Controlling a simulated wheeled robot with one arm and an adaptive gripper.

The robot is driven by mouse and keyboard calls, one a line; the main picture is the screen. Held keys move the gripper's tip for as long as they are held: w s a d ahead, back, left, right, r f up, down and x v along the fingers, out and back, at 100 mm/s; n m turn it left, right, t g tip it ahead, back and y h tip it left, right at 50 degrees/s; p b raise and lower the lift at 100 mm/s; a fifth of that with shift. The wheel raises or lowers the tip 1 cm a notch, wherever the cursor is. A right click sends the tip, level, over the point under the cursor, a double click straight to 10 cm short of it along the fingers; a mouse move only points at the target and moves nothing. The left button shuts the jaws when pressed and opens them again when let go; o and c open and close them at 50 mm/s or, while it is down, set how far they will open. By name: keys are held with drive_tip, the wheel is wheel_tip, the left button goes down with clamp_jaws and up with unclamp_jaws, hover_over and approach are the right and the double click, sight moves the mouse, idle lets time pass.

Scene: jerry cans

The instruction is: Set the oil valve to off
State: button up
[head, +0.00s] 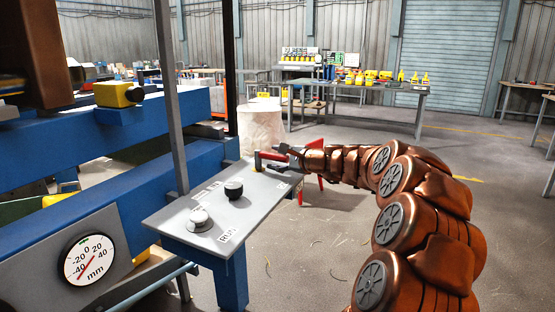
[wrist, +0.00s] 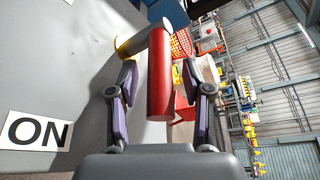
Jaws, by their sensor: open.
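A white ON label (wrist: 36,132) is on the panel at the left of the wrist view. No OFF label is readable. My gripper (wrist: 159,70) is open, with one finger on each side of the red handle. I cannot tell whether either finger touches it. In the head view my gripper (head: 288,160) is at the panel's far end.
A black knob (head: 234,189) and a pale knob (head: 199,218) sit on the panel nearer to me. A round mm dial (head: 89,259) is on the blue machine frame (head: 130,120) at left. Benches with yellow bottles stand behind. The floor to the right is clear.

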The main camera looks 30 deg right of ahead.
drive_tip(key=shift+c, duration=0.2)
clamp_jaws()
idle(0.4)
